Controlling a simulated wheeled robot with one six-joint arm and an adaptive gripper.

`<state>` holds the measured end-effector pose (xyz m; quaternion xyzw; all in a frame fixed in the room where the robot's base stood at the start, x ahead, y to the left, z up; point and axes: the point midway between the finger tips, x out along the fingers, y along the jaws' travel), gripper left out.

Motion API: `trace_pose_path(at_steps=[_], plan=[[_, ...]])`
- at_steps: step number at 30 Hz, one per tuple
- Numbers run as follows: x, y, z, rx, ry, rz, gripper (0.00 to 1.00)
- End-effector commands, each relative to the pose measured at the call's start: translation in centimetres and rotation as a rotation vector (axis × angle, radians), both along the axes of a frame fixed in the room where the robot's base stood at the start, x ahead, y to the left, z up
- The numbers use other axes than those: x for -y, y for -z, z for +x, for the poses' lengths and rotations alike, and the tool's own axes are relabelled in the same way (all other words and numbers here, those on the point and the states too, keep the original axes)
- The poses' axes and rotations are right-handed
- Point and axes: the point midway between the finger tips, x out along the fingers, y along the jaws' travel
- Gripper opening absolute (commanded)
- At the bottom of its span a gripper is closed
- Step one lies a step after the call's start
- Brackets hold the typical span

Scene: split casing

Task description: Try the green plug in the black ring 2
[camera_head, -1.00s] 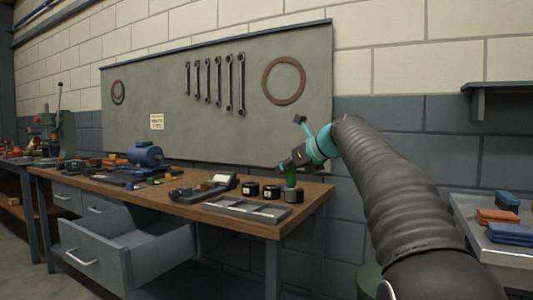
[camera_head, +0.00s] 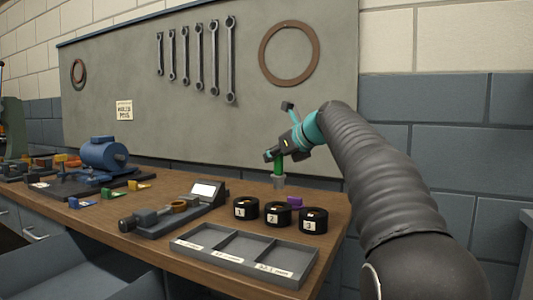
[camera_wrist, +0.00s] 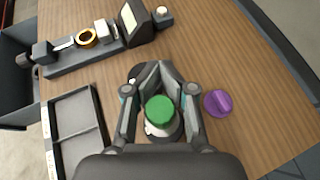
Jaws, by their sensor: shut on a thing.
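My gripper (camera_head: 279,155) is shut on the green plug (camera_head: 279,166), which hangs upright with a grey lower end above the back of the bench. In the wrist view the green plug (camera_wrist: 160,109) shows its round top between the two fingers. Black ring 2 (camera_head: 278,214) stands on the bench between black ring 1 (camera_head: 246,208) and black ring 3 (camera_head: 313,221). In the head view the plug's lower end is above and behind ring 2, apart from it. In the wrist view the plug and fingers hide most of the dark rings beneath.
A purple plug (camera_head: 295,201) lies behind the rings; it also shows in the wrist view (camera_wrist: 218,103). A grey compartment tray (camera_head: 245,252) lies in front of the rings. A gauge with a screen (camera_head: 205,190) stands to the left. Small coloured blocks lie farther left.

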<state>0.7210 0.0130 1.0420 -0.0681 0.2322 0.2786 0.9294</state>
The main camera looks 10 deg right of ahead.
Motion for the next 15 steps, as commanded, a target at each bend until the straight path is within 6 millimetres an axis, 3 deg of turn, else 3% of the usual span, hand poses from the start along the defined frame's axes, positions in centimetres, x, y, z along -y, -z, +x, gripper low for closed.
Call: trace_pose_path(at_steps=[15], plan=[[0.1, 2.4, -0.1, 0.0, 0.001, 0.0, 0.0]])
